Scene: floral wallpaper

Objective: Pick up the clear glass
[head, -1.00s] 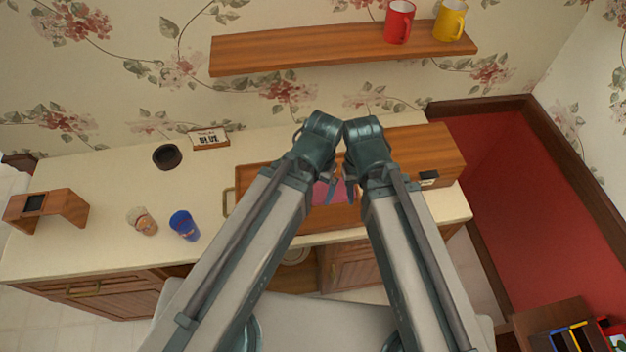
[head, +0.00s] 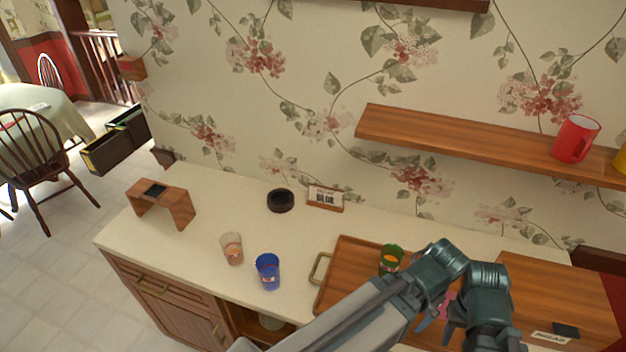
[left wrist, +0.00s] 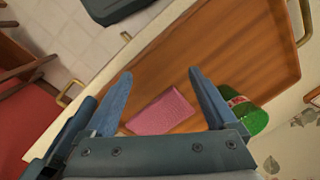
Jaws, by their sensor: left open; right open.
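The clear glass (head: 232,248) stands upright on the counter at the left in the head view, with something tan showing in its lower part. It is just left of a blue cup (head: 267,271). My left gripper (left wrist: 160,76) is open and empty above the wooden tray (left wrist: 235,50), with a pink block (left wrist: 162,111) lying below its fingers.
A green cup (head: 391,260) stands in the tray. A dark round bowl (head: 280,200), a small sign (head: 325,198) and a wooden stand (head: 163,203) are on the counter. A shelf (head: 450,137) with a red mug (head: 576,138) is on the wall.

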